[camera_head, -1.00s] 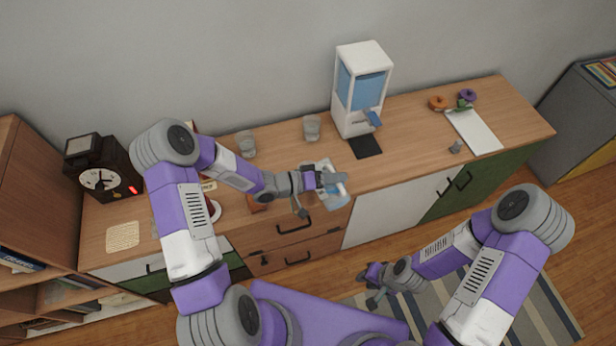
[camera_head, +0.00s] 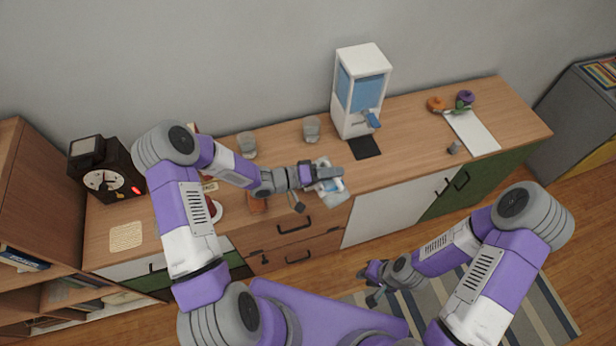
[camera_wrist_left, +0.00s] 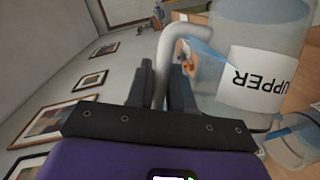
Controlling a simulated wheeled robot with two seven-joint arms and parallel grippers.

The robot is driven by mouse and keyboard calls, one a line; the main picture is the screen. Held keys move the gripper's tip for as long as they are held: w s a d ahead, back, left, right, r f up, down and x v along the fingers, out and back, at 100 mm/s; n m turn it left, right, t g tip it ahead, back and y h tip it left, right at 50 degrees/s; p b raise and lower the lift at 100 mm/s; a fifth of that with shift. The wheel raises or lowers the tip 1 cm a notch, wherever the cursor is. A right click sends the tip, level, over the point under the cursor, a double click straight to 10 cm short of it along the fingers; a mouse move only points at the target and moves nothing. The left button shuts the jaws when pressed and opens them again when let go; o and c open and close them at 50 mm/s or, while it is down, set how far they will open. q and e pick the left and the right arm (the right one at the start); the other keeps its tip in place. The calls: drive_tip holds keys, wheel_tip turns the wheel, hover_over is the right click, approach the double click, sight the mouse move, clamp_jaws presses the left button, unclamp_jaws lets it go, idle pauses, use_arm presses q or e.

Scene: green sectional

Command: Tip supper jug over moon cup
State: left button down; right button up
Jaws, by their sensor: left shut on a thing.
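The supper jug (camera_head: 336,198) is clear with a white label, held over the counter's front part. In the left wrist view the jug (camera_wrist_left: 262,25) fills the upper right, its label reading "UPPER" upside down, with blue liquid visible. My left gripper (camera_head: 322,176) is shut on the jug's grey handle (camera_wrist_left: 162,65). A clear vessel with blue in it (camera_wrist_left: 292,150) shows below the jug in the wrist view; I cannot tell whether it is the moon cup. Two clear glasses stand at the back, one left (camera_head: 246,145) and one right (camera_head: 312,129). My right gripper (camera_head: 370,286) is open and empty, low in front of the counter.
A white water dispenser (camera_head: 361,95) stands behind with a black mat (camera_head: 364,147).

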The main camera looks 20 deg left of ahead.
use_arm(q)
drive_tip(key=shift+r, duration=0.15)
idle(0.3)
drive_tip(key=shift+w+a+r+n+p, duration=0.3)
drive_tip(key=shift+a+r+n+p, duration=0.05)
drive_tip(key=shift+r+n, duration=0.05)
drive_tip(key=shift+w+a+r+n+h, duration=0.3)
drive_tip(key=shift+r+n, duration=0.05)
drive_tip(key=shift+n, duration=0.05)
idle(0.6)
drive_tip(key=shift+s+d+f+m+y+b, duration=0.6)
drive_tip(key=shift+s+d+f+m+b, duration=0.3)
drive_tip(key=shift+d+f+m, duration=0.4)
drive_tip(key=shift+a+r, duration=0.15)
drive_tip(key=shift+r, duration=0.05)
